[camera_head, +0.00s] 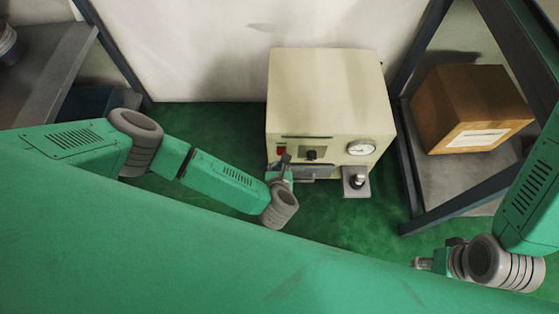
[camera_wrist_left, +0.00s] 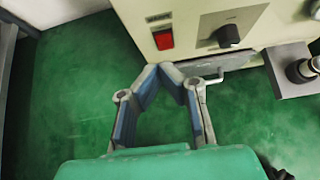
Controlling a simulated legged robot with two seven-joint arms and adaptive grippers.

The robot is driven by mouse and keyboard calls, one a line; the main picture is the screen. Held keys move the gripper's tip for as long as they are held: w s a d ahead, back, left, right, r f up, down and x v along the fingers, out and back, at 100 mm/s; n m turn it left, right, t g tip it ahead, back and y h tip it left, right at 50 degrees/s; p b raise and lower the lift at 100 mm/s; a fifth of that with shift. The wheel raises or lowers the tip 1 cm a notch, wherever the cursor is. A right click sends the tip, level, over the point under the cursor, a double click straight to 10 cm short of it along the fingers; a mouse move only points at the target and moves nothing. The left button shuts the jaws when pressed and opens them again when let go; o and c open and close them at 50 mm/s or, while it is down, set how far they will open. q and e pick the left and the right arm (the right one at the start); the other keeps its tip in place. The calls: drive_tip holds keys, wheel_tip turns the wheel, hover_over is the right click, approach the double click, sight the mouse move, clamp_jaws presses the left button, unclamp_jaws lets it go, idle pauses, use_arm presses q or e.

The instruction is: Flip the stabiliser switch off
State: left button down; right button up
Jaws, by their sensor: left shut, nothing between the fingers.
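The stabiliser is a cream box (camera_head: 325,95) standing on the green floor. Its red switch (camera_head: 281,150) is at the left of the front panel; in the left wrist view the red switch (camera_wrist_left: 164,40) is in clear sight, but I cannot tell its position. A black knob (camera_head: 311,154) sits right of it. My left gripper (camera_head: 286,160) is shut and empty, close in front of the panel near the switch. In the left wrist view its fingertips (camera_wrist_left: 158,70) meet just below the switch, apparently apart from it. My right gripper (camera_head: 420,263) is at lower right, far from the box.
A round gauge (camera_head: 360,147) is at the panel's right. A grey block with a metal peg (camera_head: 356,184) juts out at the box's lower right. A metal shelf frame (camera_head: 405,165) with a cardboard box (camera_head: 470,105) stands to the right. Green floor is clear left of the box.

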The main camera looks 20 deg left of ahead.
use_arm(q)
drive_tip(key=v, duration=0.2)
drive_tip(key=p+v, duration=0.1)
drive_tip(key=v, duration=0.1)
drive_tip(key=shift+w+r, duration=0.2)
drive_tip(key=shift+r, duration=0.25)
drive_tip(key=s+d+r+m+g+h+p, duration=0.25)
drive_tip(key=s+d+r+m+h, duration=0.55)
drive_tip(key=m, duration=1)
drive_tip(key=s+a+r+m+g+y+p, duration=0.1)
drive_tip(key=s+a+r+m+g, duration=0.1)
drive_tip(key=a+m, duration=0.5)
drive_tip(key=s+a+r+m+g+y+p, duration=0.1)
drive_tip(key=s+a+r+m+g+y, duration=0.1)
drive_tip(key=s+a+r+m, duration=0.2)
drive_tip(key=s+a+r+m+g+y+p, duration=0.1)
drive_tip(key=s+a+r+m+g+y, duration=0.1)
drive_tip(key=a+m, duration=0.8)
drive_tip(key=s+a+r+g, duration=0.1)
drive_tip(key=a+r, duration=0.1)
drive_tip(key=a, duration=0.3)
drive_tip(key=shift+s+r+m, duration=0.25)
drive_tip(key=shift+r+m, duration=0.05)
drive_tip(key=shift+r, duration=0.1)
